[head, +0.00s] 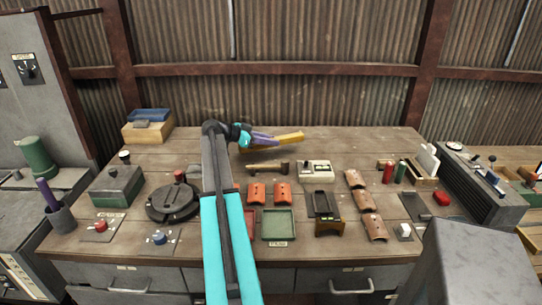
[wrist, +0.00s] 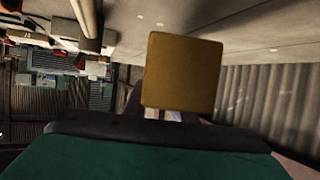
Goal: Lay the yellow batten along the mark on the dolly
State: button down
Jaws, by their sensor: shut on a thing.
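The yellow batten (head: 287,139) is held by my gripper (head: 264,138) over the back middle of the bench. It points to the right, slightly tilted, and a shadow shows beneath it. My gripper's purple fingers are shut on its left part. In the wrist view the batten (wrist: 182,72) shows as a square yellow-brown end face in front of the fingers, which are mostly hidden behind it. I cannot make out a dolly or its mark in either view.
The wooden bench (head: 190,144) is crowded. A wooden mallet-like piece (head: 268,168) and a pale box (head: 315,172) lie just in front of the batten. Orange blocks (head: 282,193), a green tray (head: 279,224) and a black tray (head: 323,204) stand nearer. The bench's back right is clear.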

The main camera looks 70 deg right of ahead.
aim_at(270, 160)
jog(key=shift+f, duration=1.3)
jog(key=shift+f, duration=0.1)
jog(key=shift+f+p, duration=0.65)
jog(key=shift+f, duration=1.15)
jog(key=shift+f, duration=0.1)
jog(key=c, duration=1.5)
grip_release()
jog(key=shift+r, duration=0.2)
